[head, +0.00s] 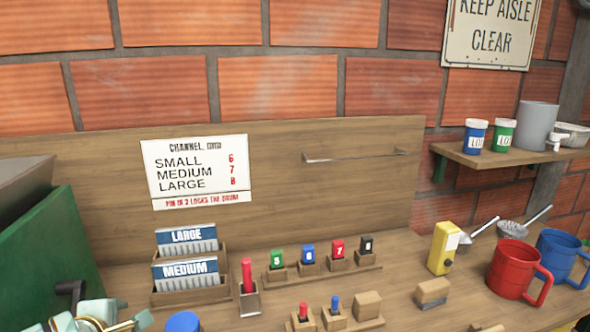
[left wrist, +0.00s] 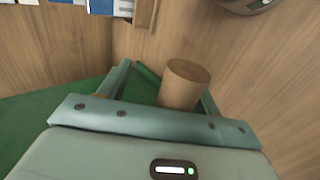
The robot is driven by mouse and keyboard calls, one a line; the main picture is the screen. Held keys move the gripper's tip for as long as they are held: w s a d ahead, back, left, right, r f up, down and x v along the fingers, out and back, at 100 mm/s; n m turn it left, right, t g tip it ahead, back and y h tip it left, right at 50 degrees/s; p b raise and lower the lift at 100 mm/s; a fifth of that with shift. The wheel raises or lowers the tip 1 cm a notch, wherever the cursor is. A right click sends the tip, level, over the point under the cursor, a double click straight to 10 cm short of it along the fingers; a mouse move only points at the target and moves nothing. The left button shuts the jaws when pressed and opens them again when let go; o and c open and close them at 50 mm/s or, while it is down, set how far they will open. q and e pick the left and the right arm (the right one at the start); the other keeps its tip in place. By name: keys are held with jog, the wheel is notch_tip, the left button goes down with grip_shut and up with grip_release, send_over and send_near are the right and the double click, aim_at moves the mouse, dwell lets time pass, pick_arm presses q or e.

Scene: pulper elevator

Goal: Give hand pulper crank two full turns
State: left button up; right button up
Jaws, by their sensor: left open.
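The hand pulper shows at the left edge of the head view as a green body (head: 48,255) under a grey hopper (head: 22,190). A dark crank-like part (head: 70,292) juts from its right side. My left gripper (head: 98,318) is at the bottom left of the head view, just below that part and partly cut off. In the left wrist view my left gripper (left wrist: 160,88) is open. A wooden cylindrical knob (left wrist: 186,82), seemingly the crank's grip, appears between its fingers, nearer the right one. Contact cannot be told. My right gripper is not in view.
Card holders marked LARGE (head: 187,240) and MEDIUM (head: 187,272) stand right of the pulper. Numbered coloured pins (head: 308,254) stand in wooden blocks. A yellow device (head: 443,248), red mug (head: 513,270) and blue mug (head: 560,257) are at right. A sign (head: 196,170) is on the backboard.

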pick_arm(q)
jog(key=p+v, duration=0.8)
jog(key=v, duration=0.2)
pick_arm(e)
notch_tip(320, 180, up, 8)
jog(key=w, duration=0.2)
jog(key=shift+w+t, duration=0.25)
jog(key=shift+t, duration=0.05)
pick_arm(q)
jog(key=shift+f, duration=0.15)
